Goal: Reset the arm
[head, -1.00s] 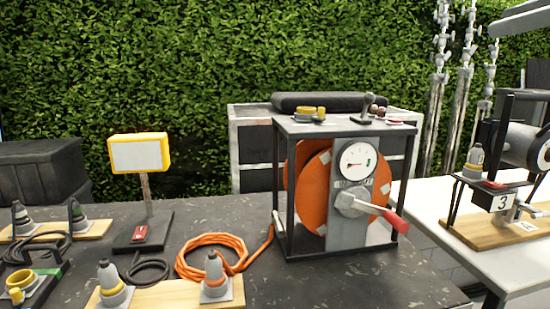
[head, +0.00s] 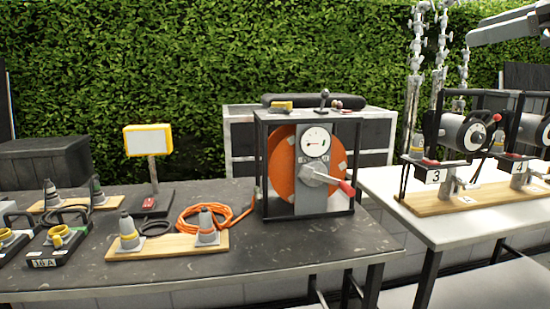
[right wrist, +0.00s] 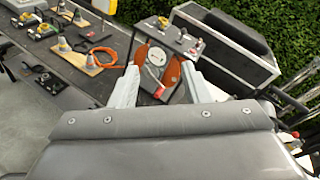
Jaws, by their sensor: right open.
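My right gripper (head: 475,28) shows as pale grey parts at the top right of the head view, above the white table. In the right wrist view its two fingers (right wrist: 160,68) are spread apart, with nothing between them at the tips. The orange cable reel (head: 283,155) in its black frame lies beyond the fingers in that view, apart from them. The reel carries a round gauge and a red-tipped crank handle (head: 347,188). My left gripper is in neither view.
A dark table (head: 340,250) holds the reel, orange cable (head: 190,218), grey plugs on wooden boards (head: 150,250) and a yellow-framed sign (head: 148,140). A white table (head: 400,205) at right bears numbered winch units (head: 462,135). A gap separates the tables. A hedge stands behind.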

